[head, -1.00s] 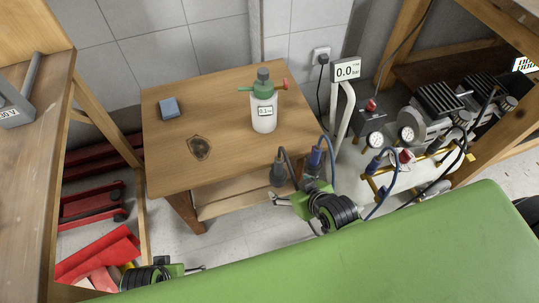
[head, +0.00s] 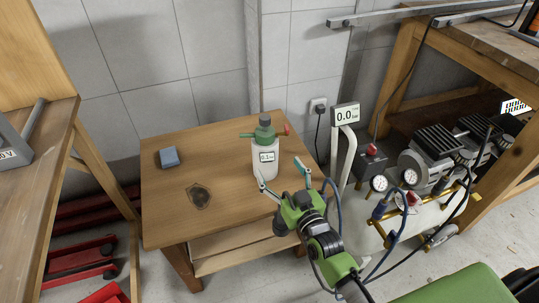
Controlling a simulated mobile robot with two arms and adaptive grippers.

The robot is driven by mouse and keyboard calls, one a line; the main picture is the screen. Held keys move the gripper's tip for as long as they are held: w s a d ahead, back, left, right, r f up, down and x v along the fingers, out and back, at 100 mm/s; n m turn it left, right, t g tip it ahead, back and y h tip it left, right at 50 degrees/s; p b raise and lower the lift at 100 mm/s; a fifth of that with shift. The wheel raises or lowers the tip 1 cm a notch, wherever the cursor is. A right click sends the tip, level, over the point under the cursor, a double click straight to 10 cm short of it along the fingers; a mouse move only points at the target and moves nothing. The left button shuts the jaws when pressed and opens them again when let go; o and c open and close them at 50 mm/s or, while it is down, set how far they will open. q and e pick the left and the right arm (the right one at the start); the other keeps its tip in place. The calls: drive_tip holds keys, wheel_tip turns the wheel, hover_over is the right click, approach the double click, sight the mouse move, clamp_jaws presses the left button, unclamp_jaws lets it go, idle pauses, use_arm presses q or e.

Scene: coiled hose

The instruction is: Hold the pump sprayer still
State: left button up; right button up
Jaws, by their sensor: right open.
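The pump sprayer (head: 264,162) stands upright on the wooden table (head: 225,195). It has a white bottle, a green head with a dark knob on top, a red tip to the right and a small display on its front. My right gripper (head: 281,173) is open, its fingers spread just in front of and to the right of the bottle's lower part. One fingertip overlaps the bottle's base in the picture; I cannot tell whether it touches. My left gripper is out of view.
A 0.0 bar display (head: 345,116) stands on a white post to the right. The compressor (head: 430,170) with gauges and hoses is beyond it. A wooden bench stands at left.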

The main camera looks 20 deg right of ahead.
sight(265, 147)
drive_tip(key=w, duration=0.3)
drive_tip(key=w+b, duration=0.1)
drive_tip(key=w, duration=0.2)
drive_tip(key=w+a, duration=0.1)
drive_tip(key=w, duration=0.2)
drive_tip(key=shift+w+f+b, duration=0.1)
drive_tip(key=shift+w+b, duration=0.05)
drive_tip(key=shift+b, duration=0.2)
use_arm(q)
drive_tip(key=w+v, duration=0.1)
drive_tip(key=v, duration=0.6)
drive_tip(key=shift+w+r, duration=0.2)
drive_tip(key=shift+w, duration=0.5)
use_arm(e)
drive_tip(key=shift+w, duration=0.65)
drive_tip(key=shift+c, duration=0.4)
drive_tip(key=c, duration=1.6)
drive_tip(key=shift+o, duration=0.2)
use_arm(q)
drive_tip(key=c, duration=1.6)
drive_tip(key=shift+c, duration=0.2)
